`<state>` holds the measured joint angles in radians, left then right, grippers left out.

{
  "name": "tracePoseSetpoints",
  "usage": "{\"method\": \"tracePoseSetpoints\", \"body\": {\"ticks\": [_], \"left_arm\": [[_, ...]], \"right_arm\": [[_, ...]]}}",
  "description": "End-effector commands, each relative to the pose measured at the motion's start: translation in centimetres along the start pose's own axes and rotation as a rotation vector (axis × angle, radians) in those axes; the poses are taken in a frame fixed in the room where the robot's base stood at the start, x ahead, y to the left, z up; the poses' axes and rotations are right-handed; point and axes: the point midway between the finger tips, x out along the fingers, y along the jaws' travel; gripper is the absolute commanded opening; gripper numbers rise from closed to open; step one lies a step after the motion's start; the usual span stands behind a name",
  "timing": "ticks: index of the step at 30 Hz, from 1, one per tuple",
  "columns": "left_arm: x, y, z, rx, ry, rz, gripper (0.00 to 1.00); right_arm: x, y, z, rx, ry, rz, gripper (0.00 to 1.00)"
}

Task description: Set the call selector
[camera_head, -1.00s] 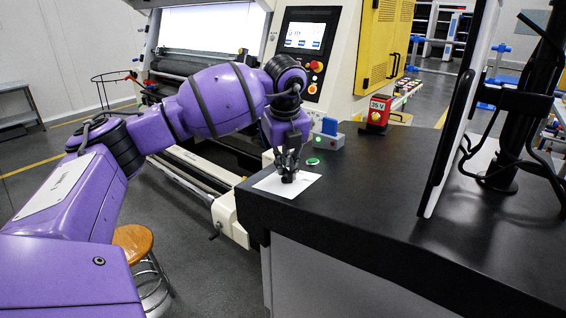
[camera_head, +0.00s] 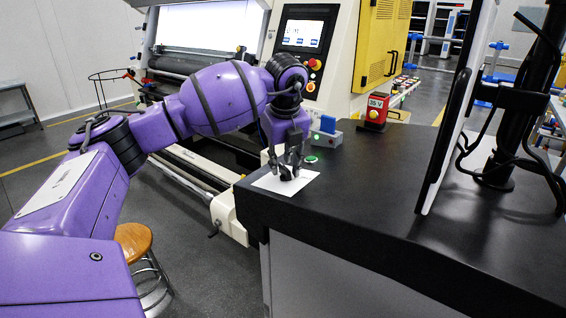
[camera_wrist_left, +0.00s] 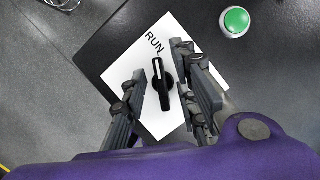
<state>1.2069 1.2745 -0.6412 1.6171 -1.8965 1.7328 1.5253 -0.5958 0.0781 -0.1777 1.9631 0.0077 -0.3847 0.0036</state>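The call selector (camera_wrist_left: 162,88) is a black knob on a white plate (camera_wrist_left: 182,34) marked RUN; its pointer end lies toward the RUN label in the left wrist view. In the head view the plate (camera_head: 304,182) lies on the near left corner of the black bench, with the knob (camera_head: 286,173) partly hidden by the fingers. My left gripper (camera_head: 285,168) is open above the plate. In the left wrist view its fingers (camera_wrist_left: 170,98) stand on both sides of the knob, with gaps. My right gripper is not in view.
A green button (camera_wrist_left: 236,21) sits beside the plate. A grey box with a blue part (camera_head: 327,130) and a red device (camera_head: 375,112) stand farther back on the bench (camera_head: 380,220). A monitor (camera_head: 450,140) stands at the right. A wooden stool (camera_head: 133,238) is below left.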

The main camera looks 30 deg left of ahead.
Motion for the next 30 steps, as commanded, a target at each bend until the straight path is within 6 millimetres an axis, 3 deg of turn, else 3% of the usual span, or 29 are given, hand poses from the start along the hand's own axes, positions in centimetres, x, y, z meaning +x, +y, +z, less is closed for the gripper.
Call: {"method": "tracePoseSetpoints", "body": {"ticks": [8, 21, 30], "left_arm": [[-1.6, -0.1, 0.1, 0.000, -0.003, -0.004, 0.27], [-10.2, -0.1, 0.0, 0.000, -0.001, -0.004, 0.27], [-12.0, 0.0, 0.0, 0.000, 0.000, 0.000, 0.27]], "right_arm": [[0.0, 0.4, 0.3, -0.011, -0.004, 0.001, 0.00], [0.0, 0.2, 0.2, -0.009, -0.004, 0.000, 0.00], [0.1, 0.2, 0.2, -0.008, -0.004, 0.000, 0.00]]}}
